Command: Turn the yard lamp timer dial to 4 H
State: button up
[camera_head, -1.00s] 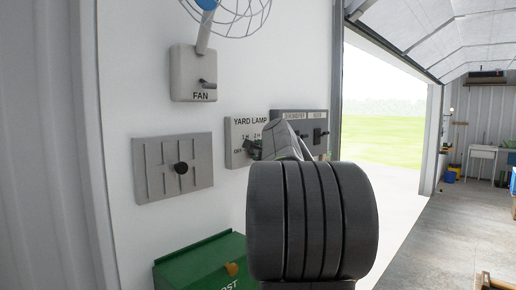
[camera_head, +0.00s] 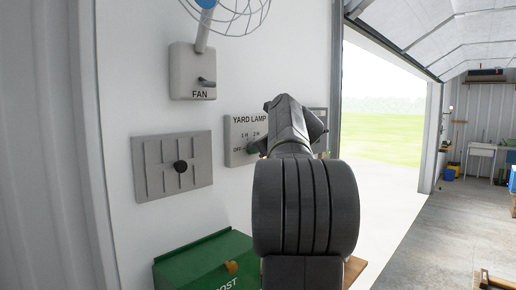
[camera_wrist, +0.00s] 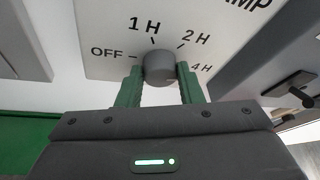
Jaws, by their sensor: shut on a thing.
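The yard lamp timer panel (camera_head: 238,128) is a pale grey plate on the white wall, left of my arm in the head view. In the wrist view the panel (camera_wrist: 100,30) shows OFF, 1 H, 2 H and 4 H around a round grey dial (camera_wrist: 159,70). My gripper (camera_wrist: 160,76) has its green fingers on both sides of the dial and is shut on it. I cannot clearly tell which mark the dial points to. In the head view my gripper (camera_head: 258,147) is at the panel's lower right, and my arm hides part of the panel.
A fan switch box (camera_head: 193,72) is above left. A grey slotted plate with a black knob (camera_head: 180,167) is to the left. A green box (camera_head: 205,262) is below. Another panel (camera_head: 318,125) is mostly behind my arm. The open doorway is to the right.

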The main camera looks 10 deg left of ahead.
jog(key=shift+w+r+m+g, duration=0.1)
jog(key=shift+m+g, duration=0.4)
jog(key=shift+m, duration=0.2)
jog(key=o, duration=1)
jog(key=shift+c, duration=0.2)
jog(key=shift+d, duration=0.15)
jog(key=b+v, duration=0.2)
jog(key=v, duration=1.1)
jog(key=shift+d, duration=0.35)
jog(key=shift+a, duration=0.1)
